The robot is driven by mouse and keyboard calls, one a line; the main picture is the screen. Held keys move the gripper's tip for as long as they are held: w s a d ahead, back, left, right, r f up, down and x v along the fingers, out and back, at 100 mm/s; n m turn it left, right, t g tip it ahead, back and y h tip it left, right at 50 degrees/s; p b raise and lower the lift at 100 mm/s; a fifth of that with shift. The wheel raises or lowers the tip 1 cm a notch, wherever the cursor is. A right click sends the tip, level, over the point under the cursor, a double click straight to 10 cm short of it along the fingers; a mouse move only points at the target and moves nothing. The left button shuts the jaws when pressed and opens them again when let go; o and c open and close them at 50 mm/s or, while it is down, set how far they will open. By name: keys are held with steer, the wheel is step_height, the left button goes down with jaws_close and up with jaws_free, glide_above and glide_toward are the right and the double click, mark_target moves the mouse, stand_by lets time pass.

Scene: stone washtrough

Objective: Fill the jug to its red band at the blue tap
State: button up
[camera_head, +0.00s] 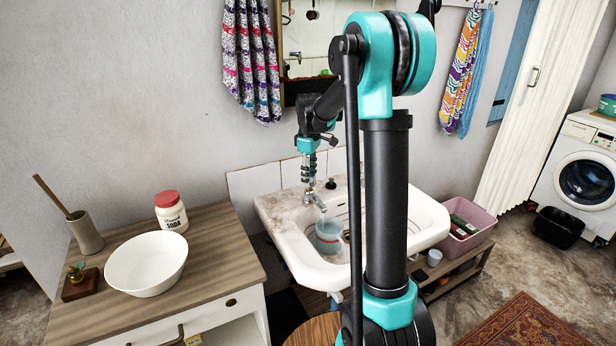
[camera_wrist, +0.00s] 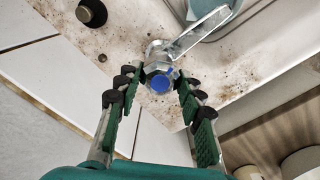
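The jug (camera_head: 328,236) is a pale blue-green vessel standing in the washtrough basin under the tap spout. Its red band and water level cannot be made out. The tap (camera_head: 313,197) is metal, at the basin's back left; its round blue cap (camera_wrist: 160,83) shows in the wrist view, with the spout slanting up and right. Part of the jug's rim (camera_wrist: 205,12) appears beyond the spout. My gripper (camera_head: 308,180) is above the tap, pointing down. In the wrist view its fingers (camera_wrist: 160,84) are apart, one on each side of the tap head; contact is unclear.
The white washtrough (camera_head: 425,215) is partly hidden by my arm. A wooden-topped cabinet (camera_head: 213,255) at left carries a white bowl (camera_head: 147,263), a red-lidded soda jar (camera_head: 171,211) and a brush holder (camera_head: 86,231). A pink crate (camera_head: 471,238) stands at right. A dark stopper (camera_wrist: 91,13) sits on the trough ledge.

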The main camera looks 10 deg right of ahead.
steer(key=c, duration=0.3)
steer(key=shift+m, duration=1.6)
steer(key=shift+c, duration=0.2)
steer(key=o, duration=1.2)
steer(key=shift+c, duration=0.2)
step_height(320, 180, up, 12)
steer(key=shift+a, duration=0.1)
